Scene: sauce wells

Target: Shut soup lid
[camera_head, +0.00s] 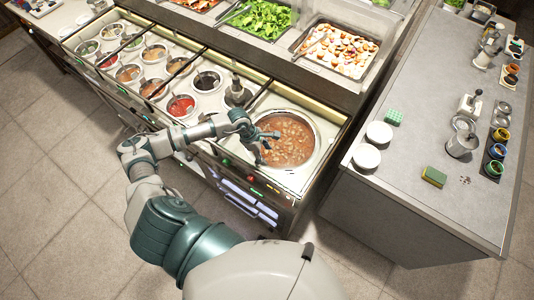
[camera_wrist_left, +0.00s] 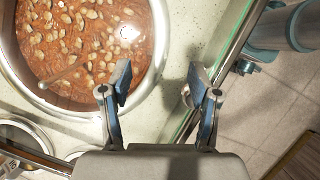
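The soup (camera_head: 287,140) sits in a round metal-rimmed well at the right end of the counter, with its surface exposed. It also fills the upper left of the left wrist view (camera_wrist_left: 80,45). I cannot make out a separate soup lid in either view. My left gripper (camera_head: 263,148) is over the front left side of the soup well in the head view. In the left wrist view its two fingers (camera_wrist_left: 160,88) are apart with nothing between them, above the pale counter top beside the well rim and near the counter's front edge. My right gripper is not in view.
Several sauce wells (camera_head: 181,106) lie left of the soup, divided by dark bars (camera_head: 206,50). Food trays (camera_head: 340,50) stand behind. A grey side table (camera_head: 410,190) with white bowls (camera_head: 367,156) and a sponge (camera_head: 434,177) stands right, across a gap. Tiled floor (camera_head: 60,200) is clear.

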